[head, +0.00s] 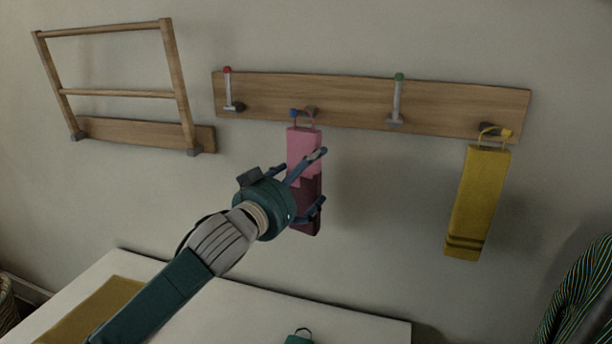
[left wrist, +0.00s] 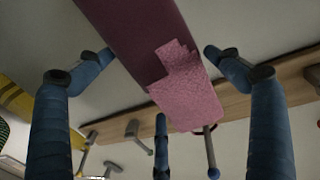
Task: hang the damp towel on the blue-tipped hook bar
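The damp towel (head: 303,150) is pink with a darker maroon lower part. It hangs nearly upright against the wall below the blue-tipped hook bar (head: 294,112). Its thin loop is at the bar; I cannot tell surely that it is around it. My left gripper (head: 312,178) is at the towel's lower half, fingers spread around it. In the left wrist view the towel (left wrist: 188,100) lies between the fingers (left wrist: 158,55), which look open with small gaps. The blue tip (left wrist: 213,173) shows past the towel's pink end. My right gripper is not in view.
The wooden rail (head: 440,105) also bears red-tipped (head: 228,90) and green-tipped (head: 398,98) bars. A yellow towel (head: 478,205) hangs at its right end. A wooden rack (head: 105,93) is at left. A white surface (head: 230,310) below bears a yellow-brown cloth (head: 85,308).

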